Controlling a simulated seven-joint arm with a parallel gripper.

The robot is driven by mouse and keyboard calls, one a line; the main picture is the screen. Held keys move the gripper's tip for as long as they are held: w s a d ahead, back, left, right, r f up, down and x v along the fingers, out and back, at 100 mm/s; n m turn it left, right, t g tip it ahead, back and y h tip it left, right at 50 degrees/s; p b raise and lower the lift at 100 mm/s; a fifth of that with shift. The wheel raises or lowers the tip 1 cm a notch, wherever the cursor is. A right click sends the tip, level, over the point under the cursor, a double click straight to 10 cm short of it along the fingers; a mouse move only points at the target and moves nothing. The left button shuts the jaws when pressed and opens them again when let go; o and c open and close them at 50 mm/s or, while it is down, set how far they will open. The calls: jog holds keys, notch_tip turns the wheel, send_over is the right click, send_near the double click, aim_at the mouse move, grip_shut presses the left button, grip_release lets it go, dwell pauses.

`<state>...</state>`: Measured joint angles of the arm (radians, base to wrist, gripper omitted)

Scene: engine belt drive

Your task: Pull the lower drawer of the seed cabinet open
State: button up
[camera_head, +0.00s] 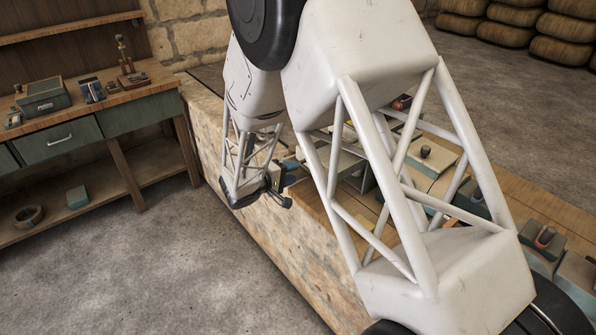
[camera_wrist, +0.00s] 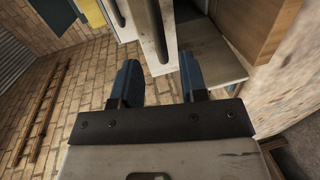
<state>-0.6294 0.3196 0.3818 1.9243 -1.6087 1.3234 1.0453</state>
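In the wrist view, my gripper (camera_wrist: 158,70) has its two blue fingers spread apart with nothing between them. Ahead of the fingers is the pale seed cabinet, with a white drawer front (camera_wrist: 171,32) bearing a long dark handle (camera_wrist: 153,28). The handle's near end lies just beyond the gap and looks apart from both fingers. A second dark handle (camera_wrist: 116,12) shows on a front to its left. I cannot tell which is the lower drawer. In the head view, my gripper (camera_head: 280,182) is beside the bench; my arm hides most of the cabinet.
A stone-sided bench (camera_head: 300,255) with a wooden top runs below my arm. Blocks with knobs or handles, including a grey one (camera_head: 432,155), stand on it. A wooden workbench (camera_head: 150,88) with green drawers is at left. Floor between is clear.

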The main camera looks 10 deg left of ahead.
jog(key=shift+v, duration=0.9)
jog(key=shift+d+r, duration=0.1)
jog(key=s+d+r+m+g+y, duration=0.1)
jog(key=s+d+r+m+g, duration=0.15)
jog(key=s+d+r, duration=0.4)
jog(key=s+d+r+m+g, duration=0.1)
jog(key=s+d+r+g, duration=0.25)
jog(key=d, duration=0.55)
jog(key=s+d+r+m+g+y, duration=0.1)
jog(key=s+d+r+m+g, duration=0.2)
jog(key=d, duration=0.5)
jog(key=s+d+r+m+y, duration=0.1)
jog(key=s+d+r+y, duration=0.1)
jog(key=s, duration=0.6)
jog(key=s+d+r+y, duration=0.3)
jog(key=s+y, duration=0.1)
jog(key=s, duration=0.5)
jog(key=s+d+r+m+y, duration=0.1)
jog(key=s+d+r+y, duration=0.1)
jog(key=s, duration=0.7)
jog(key=shift+d+r+m+y, duration=0.35)
jog(key=shift+r+y, duration=0.25)
jog(key=shift+r, duration=0.2)
